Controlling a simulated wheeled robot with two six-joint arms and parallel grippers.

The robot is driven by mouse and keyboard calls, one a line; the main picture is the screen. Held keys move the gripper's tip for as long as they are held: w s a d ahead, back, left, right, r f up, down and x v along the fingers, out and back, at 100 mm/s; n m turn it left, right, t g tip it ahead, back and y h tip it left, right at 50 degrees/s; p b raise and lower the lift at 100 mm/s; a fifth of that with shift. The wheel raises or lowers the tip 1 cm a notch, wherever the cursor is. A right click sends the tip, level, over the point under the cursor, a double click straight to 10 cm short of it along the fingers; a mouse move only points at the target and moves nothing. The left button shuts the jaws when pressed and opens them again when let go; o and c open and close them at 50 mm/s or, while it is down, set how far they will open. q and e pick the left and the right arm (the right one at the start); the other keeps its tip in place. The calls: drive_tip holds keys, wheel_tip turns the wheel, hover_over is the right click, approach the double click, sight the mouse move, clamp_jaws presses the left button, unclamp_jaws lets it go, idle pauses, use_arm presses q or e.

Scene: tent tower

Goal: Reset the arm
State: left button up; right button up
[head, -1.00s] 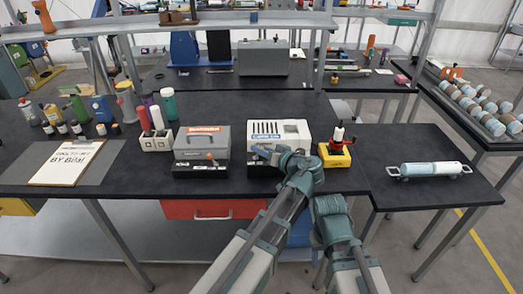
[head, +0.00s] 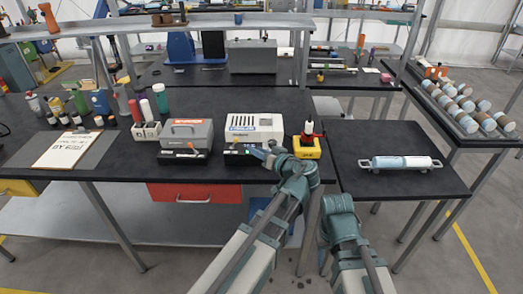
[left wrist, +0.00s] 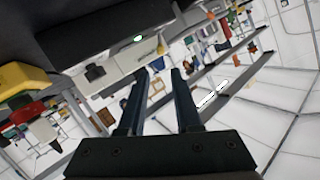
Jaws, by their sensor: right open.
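My left arm reaches in from the bottom over the front edge of the dark workbench (head: 290,100). Its gripper (head: 255,152) points left, in front of the white case (head: 255,124). In the left wrist view, the left gripper's two dark fingers (left wrist: 155,90) stand apart with nothing between them. My right arm is bent low in front of the bench, right of the left arm. My right gripper (head: 342,222) is at its folded end, holding nothing that I can see; its fingertips are hard to make out.
A lower black side table (head: 395,190) at the right carries a white-blue cylinder (head: 402,162). Floor is free at the lower right.

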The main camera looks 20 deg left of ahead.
use_arm(q)
drive_tip(key=shift+a, duration=0.1)
drive_tip(key=shift+f, duration=0.1)
drive_tip(key=s+d+f+m+g+h+p, duration=0.1)
drive_tip(key=s+d+f+m+g+h, duration=0.3)
drive_tip(key=s, duration=0.6)
drive_tip(key=s+d+f+m+g+h+p, duration=0.1)
drive_tip(key=s+d+f+m+g+h, duration=0.4)
drive_tip(key=s+d+f, duration=0.4)
drive_tip(key=shift+s+d+h+p, duration=0.35)
drive_tip(key=shift+s+d+h, duration=0.45)
drive_tip(key=shift+s+d, duration=0.45)
